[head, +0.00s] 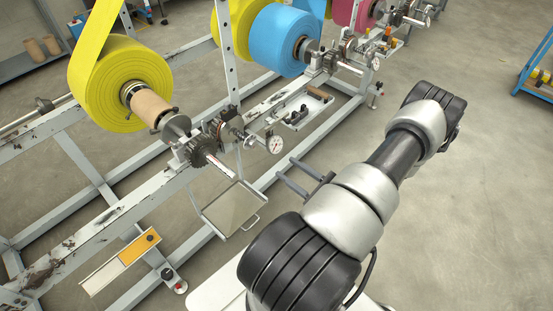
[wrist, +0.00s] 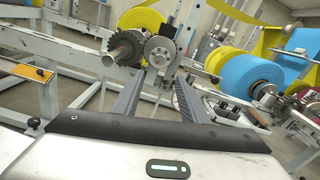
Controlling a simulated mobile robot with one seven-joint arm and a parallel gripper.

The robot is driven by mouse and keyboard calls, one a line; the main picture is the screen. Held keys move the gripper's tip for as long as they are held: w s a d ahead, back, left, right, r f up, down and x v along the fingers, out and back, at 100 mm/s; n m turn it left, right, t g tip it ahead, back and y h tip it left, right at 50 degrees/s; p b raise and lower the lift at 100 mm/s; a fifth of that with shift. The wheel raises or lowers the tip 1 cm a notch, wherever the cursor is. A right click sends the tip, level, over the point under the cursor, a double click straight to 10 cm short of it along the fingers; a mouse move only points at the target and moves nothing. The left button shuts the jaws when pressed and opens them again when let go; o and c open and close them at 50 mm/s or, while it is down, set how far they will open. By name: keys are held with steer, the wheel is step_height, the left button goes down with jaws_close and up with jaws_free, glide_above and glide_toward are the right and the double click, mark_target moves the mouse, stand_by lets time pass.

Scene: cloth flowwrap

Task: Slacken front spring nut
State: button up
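The front unwind shaft carries a yellow roll (head: 122,84) on a cardboard core. A dark toothed wheel (head: 204,150) sits at the shaft's near end, with a cluster of small round metal parts (head: 237,132) beside it; I cannot tell which of these is the spring nut. In the wrist view the toothed wheel (wrist: 118,47) stands beside a grey disc with a round hub (wrist: 160,52), straight beyond my fingers. My gripper (head: 287,171) is open and empty, its two straight fingers apart and pointing toward the frame, clear of these parts. It also shows in the wrist view (wrist: 158,82).
A dial gauge (head: 276,145) stands right of the shaft parts. A shallow metal tray (head: 232,209) hangs below them. A blue roll (head: 284,41) and a pink roll (head: 357,13) sit farther along the frame. A yellow-and-white panel (head: 120,262) is at lower left. Floor on the right is open.

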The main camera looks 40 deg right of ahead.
steer(key=shift+s+d, duration=0.1)
steer(key=shift+s, duration=1.3)
